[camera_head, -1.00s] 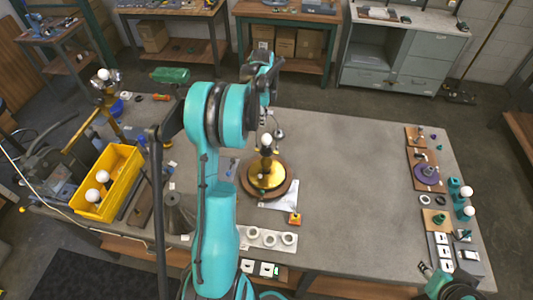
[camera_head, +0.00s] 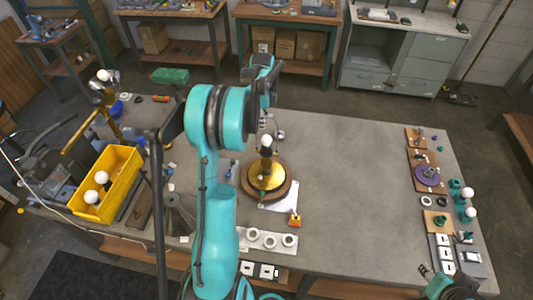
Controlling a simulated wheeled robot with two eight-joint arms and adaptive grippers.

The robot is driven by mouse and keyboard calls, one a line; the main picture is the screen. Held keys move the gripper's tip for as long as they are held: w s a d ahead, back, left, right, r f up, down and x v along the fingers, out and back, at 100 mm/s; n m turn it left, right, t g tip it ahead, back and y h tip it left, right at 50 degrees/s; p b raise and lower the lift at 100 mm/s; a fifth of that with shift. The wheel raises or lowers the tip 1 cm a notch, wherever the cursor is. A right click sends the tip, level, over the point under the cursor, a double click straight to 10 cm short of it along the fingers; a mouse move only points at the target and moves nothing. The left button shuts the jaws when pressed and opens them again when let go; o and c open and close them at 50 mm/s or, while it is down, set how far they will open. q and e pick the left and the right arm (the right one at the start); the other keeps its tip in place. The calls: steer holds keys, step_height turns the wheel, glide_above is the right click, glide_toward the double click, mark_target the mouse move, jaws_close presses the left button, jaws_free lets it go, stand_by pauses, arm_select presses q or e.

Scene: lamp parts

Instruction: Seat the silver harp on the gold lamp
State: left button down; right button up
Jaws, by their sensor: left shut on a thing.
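The gold lamp (camera_head: 268,182) stands on a round wooden base near the middle of the table, with a white bulb (camera_head: 267,140) at its top. My left gripper (camera_head: 264,104) is above and just behind the lamp, partly covered by my own arm. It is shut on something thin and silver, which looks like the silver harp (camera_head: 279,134). The harp shows only in part beside the bulb, and I cannot tell whether it touches the lamp. My right gripper is not seen; only a piece of my right arm shows at the bottom right.
A yellow bin (camera_head: 109,184) with white bulbs stands at the left. Wooden boards with parts line the right edge. The table (camera_head: 350,185) right of the lamp is clear.

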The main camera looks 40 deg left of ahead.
arm_select(q)
steer(key=shift+f+b, duration=0.6)
steer(key=shift+b, duration=0.05)
stand_by(1.9)
steer(key=c, duration=1.4)
jaws_free()
step_height(320, 180, up, 12)
steer(key=shift+f, duration=0.1)
